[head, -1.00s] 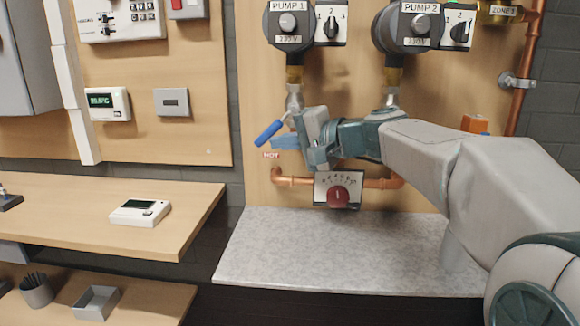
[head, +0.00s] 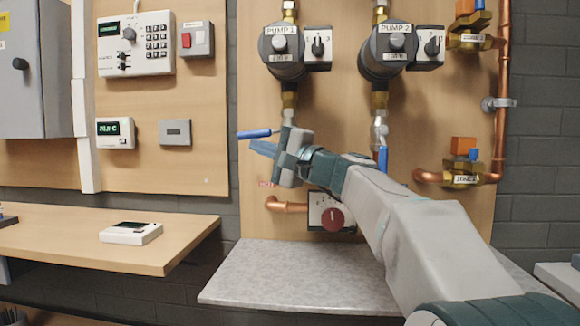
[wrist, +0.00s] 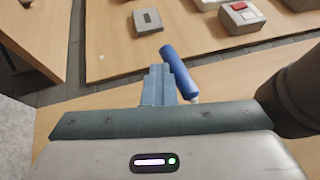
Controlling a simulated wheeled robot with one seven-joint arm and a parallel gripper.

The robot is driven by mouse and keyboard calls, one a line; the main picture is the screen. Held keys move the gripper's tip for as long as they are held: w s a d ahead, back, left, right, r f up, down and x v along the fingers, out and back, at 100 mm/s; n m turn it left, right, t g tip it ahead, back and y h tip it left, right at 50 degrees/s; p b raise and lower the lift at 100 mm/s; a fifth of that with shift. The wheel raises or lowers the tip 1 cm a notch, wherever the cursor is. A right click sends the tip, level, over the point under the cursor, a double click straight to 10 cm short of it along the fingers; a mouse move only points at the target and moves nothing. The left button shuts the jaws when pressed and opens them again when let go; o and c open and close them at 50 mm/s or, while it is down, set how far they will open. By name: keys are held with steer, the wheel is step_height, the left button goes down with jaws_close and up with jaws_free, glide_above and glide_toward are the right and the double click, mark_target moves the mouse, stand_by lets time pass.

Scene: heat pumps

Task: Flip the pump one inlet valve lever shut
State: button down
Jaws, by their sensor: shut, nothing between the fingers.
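Pump one (head: 283,50) is labelled PUMP 1 and hangs on the wooden board. Below it, the inlet valve's blue lever (head: 254,134) points left and lies close to horizontal, across the vertical pipe line. My gripper (head: 256,148) is shut and empty, its blue fingers just below the lever and pointing left. In the wrist view the shut fingers (wrist: 158,84) are beside the lever (wrist: 178,72), very close to it. I cannot tell whether they touch. My gripper's body hides part of the valve and the pipe below it.
Pump two (head: 388,50) hangs to the right, and its blue valve lever (head: 383,158) points down beside my arm. A mixing valve with a red knob (head: 332,217) sits below my wrist. The grey counter (head: 290,270) below is clear. A thermostat (head: 131,233) lies on the left shelf.

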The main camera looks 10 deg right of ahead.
steer(key=shift+a+r, duration=0.3)
stand_by(0.5)
steer(key=shift+f, duration=0.1)
steer(key=s+d+f+b, duration=0.2)
steer(key=s+d+f, duration=0.8)
steer(key=s+d, duration=0.3)
steer(key=shift+s+f, duration=0.3)
steer(key=shift+s, duration=0.55)
